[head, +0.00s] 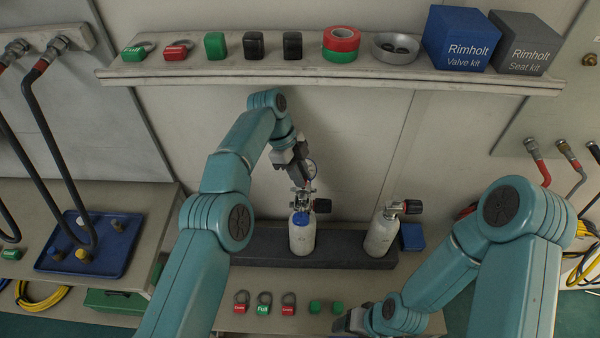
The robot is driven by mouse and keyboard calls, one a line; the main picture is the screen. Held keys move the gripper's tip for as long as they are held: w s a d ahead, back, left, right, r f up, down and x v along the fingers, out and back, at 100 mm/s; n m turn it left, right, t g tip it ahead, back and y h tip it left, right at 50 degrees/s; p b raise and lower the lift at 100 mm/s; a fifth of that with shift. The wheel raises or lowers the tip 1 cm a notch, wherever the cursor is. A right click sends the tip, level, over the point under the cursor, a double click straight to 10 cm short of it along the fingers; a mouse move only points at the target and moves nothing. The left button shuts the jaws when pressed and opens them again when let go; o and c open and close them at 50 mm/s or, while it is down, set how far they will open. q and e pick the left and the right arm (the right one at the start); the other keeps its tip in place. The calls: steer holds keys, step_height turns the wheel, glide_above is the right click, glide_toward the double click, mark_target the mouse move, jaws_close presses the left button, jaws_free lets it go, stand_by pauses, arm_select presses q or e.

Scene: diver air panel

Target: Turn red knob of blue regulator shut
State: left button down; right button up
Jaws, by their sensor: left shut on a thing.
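My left gripper (300,180) reaches down over the left white cylinder (302,240) and is shut on a small metal regulator at its valve. A round gauge (310,168) shows beside the jaws. The cylinder stands upright and has a blue patch (300,218) near its top. A dark knob with a reddish tint (322,205) sticks out to the right of its valve, apart from the jaws. The jaws hide most of the regulator, and I cannot make out its colour. My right gripper (350,322) is low at the bottom edge, partly cut off; its jaws are unclear.
A second white cylinder (381,235) with a dark and red knob (412,206) stands to the right. Both stand at a dark block (260,246). A shelf (330,76) with boxes and tags runs above. Several tags (264,302) lie in front. Hoses hang at both sides.

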arm_select(q)
steer(key=c, duration=1)
jaws_free()
steer(key=shift+n, duration=0.3)
